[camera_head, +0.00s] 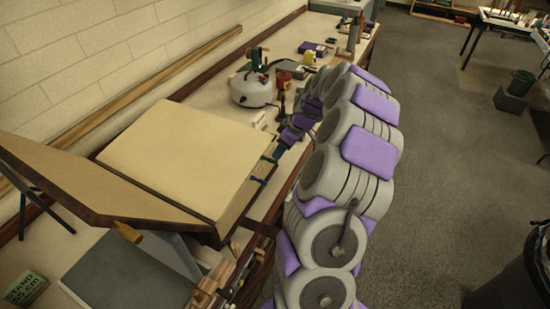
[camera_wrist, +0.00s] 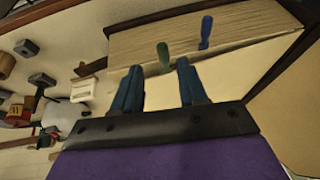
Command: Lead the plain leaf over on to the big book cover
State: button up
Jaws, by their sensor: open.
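The big book lies open on the bench in the head view. Its big cover (camera_head: 70,182) is swung out to the left, tilted, over a grey support. The plain cream leaf (camera_head: 190,150) lies flat on top of the page block. A green tab (camera_wrist: 163,57) and a blue tab (camera_wrist: 205,32) stick out from the block's striped edge (camera_wrist: 225,38). My gripper (camera_head: 280,148) is beside the block's right edge. In the wrist view its blue fingers (camera_wrist: 160,78) are apart, near the green tab, with nothing visibly held between them.
A white kettle-like pot (camera_head: 252,87) and a red cup (camera_head: 283,79) stand behind the book on the bench. A grey board (camera_head: 130,275) and a green "STAND" sign (camera_head: 25,287) are at the front left. Wooden-handled tools (camera_head: 212,285) lie in front.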

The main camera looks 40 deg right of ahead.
aim_at(273, 161)
jog(key=shift+w+a+f, duration=0.35)
jog(key=shift+a+f, duration=0.35)
jog(key=shift+f, duration=0.2)
jog(key=shift+w+a+f, duration=0.3)
jog(key=shift+a+f, duration=0.4)
jog(key=shift+f, duration=0.2)
jog(key=shift+d+f, duration=0.15)
jog(key=shift+d, duration=0.5)
jog(key=shift+d+f, duration=0.15)
jog(key=shift+d, duration=0.45)
jog(key=shift+c, duration=1.2)
jog(key=shift+a+r, duration=0.2)
jog(key=shift+a, duration=0.65)
jog(key=c, duration=0.4)
grip_shut()
jog(key=shift+d+f, duration=0.1)
jog(key=shift+d, duration=0.25)
jog(key=shift+a, duration=0.1)
